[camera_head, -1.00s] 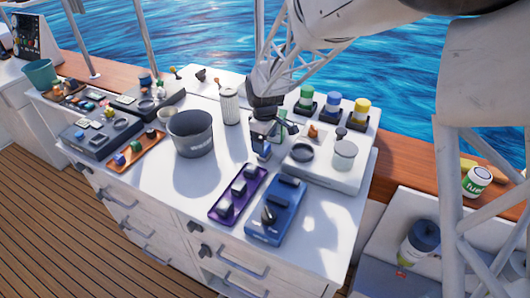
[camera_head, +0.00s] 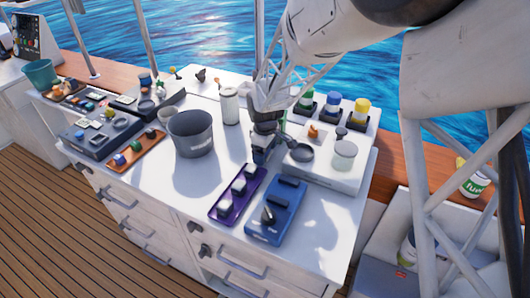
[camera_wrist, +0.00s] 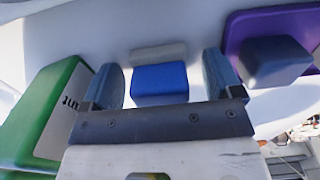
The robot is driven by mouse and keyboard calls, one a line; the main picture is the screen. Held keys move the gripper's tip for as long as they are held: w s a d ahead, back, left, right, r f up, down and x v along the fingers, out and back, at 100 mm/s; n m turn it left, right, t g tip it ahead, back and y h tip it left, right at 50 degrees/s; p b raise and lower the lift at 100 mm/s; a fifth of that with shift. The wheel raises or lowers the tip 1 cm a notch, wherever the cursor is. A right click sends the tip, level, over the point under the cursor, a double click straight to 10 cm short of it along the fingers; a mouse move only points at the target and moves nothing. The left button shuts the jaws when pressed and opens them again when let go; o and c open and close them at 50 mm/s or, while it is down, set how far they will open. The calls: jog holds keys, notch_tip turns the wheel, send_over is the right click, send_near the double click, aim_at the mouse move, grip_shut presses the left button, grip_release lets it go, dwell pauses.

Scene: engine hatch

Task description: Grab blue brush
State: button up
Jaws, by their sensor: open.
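In the wrist view a blue block with a grey strip along its far side, which looks like the blue brush (camera_wrist: 160,84), lies on the white top. My gripper (camera_wrist: 162,68) is open, with one finger on each side of the blue block. I cannot tell whether either finger touches it. In the head view my gripper (camera_head: 262,156) is low over the white counter, behind the purple tray, and hides most of the brush.
A green box (camera_wrist: 45,110) stands close to my left finger. A blue tray (camera_head: 276,222), a grey bucket (camera_head: 191,136) and a raised white unit (camera_head: 335,175) surround my gripper in the head view.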

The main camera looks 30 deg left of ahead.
jog(key=shift+c, duration=0.3)
jog(key=c, duration=1)
jog(key=shift+r, duration=0.15)
jog(key=shift+r, duration=4.9)
